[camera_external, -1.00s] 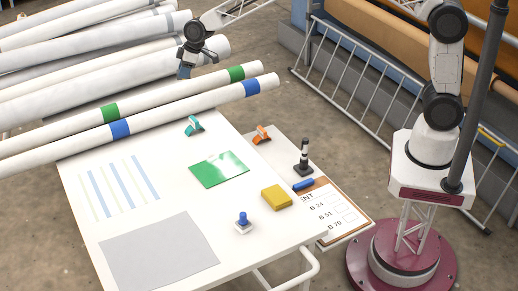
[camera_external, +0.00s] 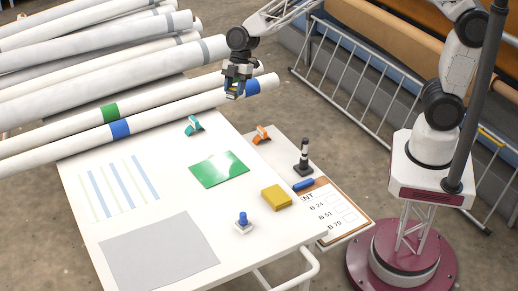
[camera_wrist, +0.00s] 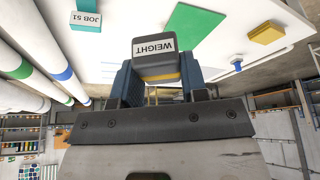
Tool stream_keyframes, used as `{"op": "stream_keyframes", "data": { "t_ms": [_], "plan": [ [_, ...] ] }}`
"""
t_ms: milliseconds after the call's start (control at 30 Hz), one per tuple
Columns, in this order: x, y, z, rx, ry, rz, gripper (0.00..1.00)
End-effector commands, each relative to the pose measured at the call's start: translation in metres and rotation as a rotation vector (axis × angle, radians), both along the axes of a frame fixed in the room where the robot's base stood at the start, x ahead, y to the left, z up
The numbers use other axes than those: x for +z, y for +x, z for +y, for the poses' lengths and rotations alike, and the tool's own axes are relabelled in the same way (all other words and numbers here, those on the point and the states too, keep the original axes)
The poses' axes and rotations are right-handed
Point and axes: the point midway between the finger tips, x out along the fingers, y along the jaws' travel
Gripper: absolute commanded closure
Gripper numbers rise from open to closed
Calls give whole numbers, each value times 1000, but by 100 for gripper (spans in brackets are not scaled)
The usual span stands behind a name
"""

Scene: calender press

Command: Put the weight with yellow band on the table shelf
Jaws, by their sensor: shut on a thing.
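The weight with yellow band (camera_wrist: 155,55) is a dark grey block with a white WEIGHT label and a yellow stripe near its base. My gripper (camera_wrist: 158,82) is shut on it in the wrist view, one finger on each side. In the external view, my gripper (camera_external: 236,88) is in front of the right ends of the long white rolls and hides part of one. The weight is small and hard to make out there. The white table (camera_external: 85,195) stands below. A lower side shelf (camera_external: 283,168) adjoins its right edge.
The side shelf holds an orange clamp (camera_external: 262,135), a black-and-white post (camera_external: 304,160) and a clipboard (camera_external: 340,212). The tabletop has a teal clamp (camera_external: 193,126), green sheet (camera_external: 219,169), yellow block (camera_external: 277,197) and blue-knobbed stamp (camera_external: 243,224). A roll with a blue band (camera_external: 120,129) lies across the table's back.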

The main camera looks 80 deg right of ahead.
Motion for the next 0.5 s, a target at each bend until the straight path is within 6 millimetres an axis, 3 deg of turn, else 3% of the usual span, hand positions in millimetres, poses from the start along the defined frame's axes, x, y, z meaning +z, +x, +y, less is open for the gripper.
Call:
{"op": "stream_keyframes", "data": {
  "t_ms": [200,500],
  "plan": [
    [0,-66,18,249,1,-1,100],
    [-4,-126,30,477,0,-1,100]
  ]
}}
